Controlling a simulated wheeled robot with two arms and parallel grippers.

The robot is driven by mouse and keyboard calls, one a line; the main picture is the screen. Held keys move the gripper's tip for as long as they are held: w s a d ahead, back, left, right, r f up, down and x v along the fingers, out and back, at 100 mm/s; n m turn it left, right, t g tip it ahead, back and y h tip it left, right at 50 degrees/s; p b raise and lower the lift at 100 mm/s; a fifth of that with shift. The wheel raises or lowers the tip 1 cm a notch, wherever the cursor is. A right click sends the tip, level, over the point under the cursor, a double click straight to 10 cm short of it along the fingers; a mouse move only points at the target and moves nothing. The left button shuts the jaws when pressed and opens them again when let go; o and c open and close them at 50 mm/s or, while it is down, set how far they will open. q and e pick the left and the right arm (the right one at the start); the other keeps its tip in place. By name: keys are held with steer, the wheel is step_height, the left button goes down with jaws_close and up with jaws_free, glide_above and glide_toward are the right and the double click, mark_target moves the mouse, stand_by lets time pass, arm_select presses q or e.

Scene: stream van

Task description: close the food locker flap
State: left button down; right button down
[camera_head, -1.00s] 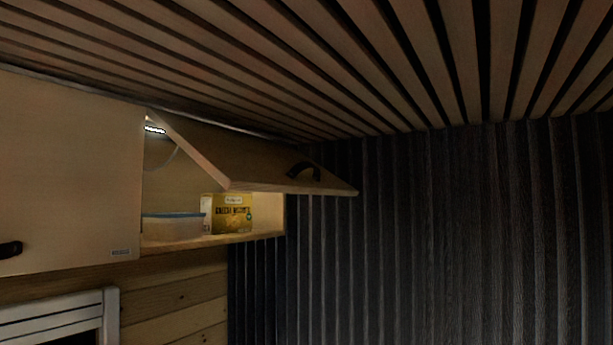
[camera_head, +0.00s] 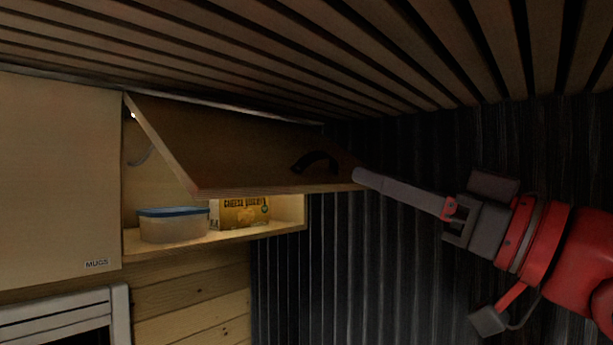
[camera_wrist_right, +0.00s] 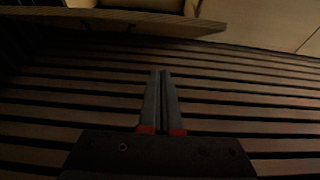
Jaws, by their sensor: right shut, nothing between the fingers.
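The food locker flap (camera_head: 235,155) is a wooden panel hinged at its top, swung up and outward, with a black curved handle (camera_head: 316,160) near its right end. Below it the locker (camera_head: 215,241) stands open. My right gripper (camera_head: 358,175) is shut and empty; in the head view its fingertips are at the flap's right front corner, and I cannot tell whether they touch it. In the right wrist view, the closed fingers (camera_wrist_right: 163,75) point toward a wooden panel edge (camera_wrist_right: 150,17). My left gripper is not in view.
Inside the locker are a clear tub with a blue lid (camera_head: 174,225) and a yellow cheese box (camera_head: 241,212). A closed cupboard labelled MUGS (camera_head: 60,180) adjoins on the left. The slatted ceiling (camera_head: 300,50) is close above. A dark ribbed wall (camera_head: 330,290) stands behind.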

mark_target(297, 183)
steer(key=shift+w+a+p, duration=0.75)
steer(key=shift+w+a, duration=0.35)
steer(key=shift+a, duration=0.45)
steer(key=shift+w+a+p, duration=0.7)
steer(key=shift+w+a, duration=0.45)
steer(key=shift+a, duration=0.4)
steer(key=shift+w+a+p, duration=0.75)
steer(key=shift+w+a, duration=0.35)
steer(key=shift+a, duration=0.45)
steer(key=shift+f, duration=0.15)
